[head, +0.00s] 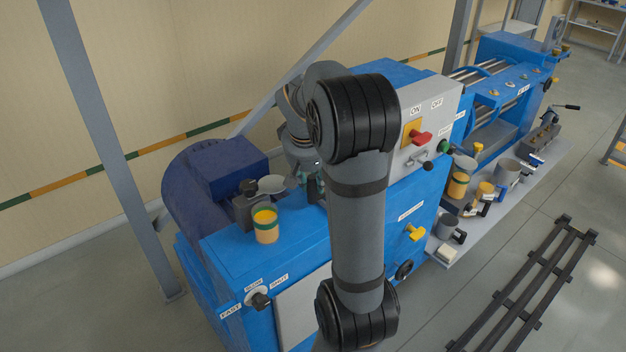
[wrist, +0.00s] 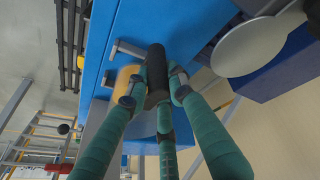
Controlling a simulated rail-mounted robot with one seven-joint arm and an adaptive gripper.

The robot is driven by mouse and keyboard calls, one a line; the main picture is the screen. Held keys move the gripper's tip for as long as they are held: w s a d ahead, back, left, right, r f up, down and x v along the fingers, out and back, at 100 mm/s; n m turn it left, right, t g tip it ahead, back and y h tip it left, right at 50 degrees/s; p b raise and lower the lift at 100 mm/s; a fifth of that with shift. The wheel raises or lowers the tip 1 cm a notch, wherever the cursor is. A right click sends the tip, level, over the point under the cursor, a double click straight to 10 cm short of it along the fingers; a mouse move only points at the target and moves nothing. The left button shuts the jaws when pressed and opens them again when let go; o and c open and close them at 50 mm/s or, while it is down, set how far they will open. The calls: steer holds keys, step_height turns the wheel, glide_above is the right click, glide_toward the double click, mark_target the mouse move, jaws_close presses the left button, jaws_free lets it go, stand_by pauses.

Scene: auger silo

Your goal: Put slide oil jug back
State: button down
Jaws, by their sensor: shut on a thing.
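In the wrist view, the three green fingers of my gripper (wrist: 160,90) are closed around a thick black upright handle (wrist: 157,72). A yellow body (wrist: 126,80) shows just beside it, partly behind a finger; together they look like the slide oil jug, but no label is readable. In the head view, my gripper (head: 312,185) is over the blue machine top, mostly hidden behind my arm, and the held jug cannot be made out there.
Several yellow and grey containers stand on the grey shelf (head: 520,190) at right. A dark rack (head: 525,290) lies on the floor.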

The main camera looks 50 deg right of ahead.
steer(key=shift+f, duration=0.15)
steer(key=shift+f+b, duration=0.35)
steer(key=shift+b, duration=0.2)
steer(key=c, duration=1.6)
jaws_free()
steer(key=shift+o, duration=0.4)
steer(key=shift+r, duration=0.1)
steer(key=shift+r+p, duration=0.25)
steer(key=shift+p, duration=0.1)
steer(key=v, duration=1.2)
steer(key=shift+r, duration=0.15)
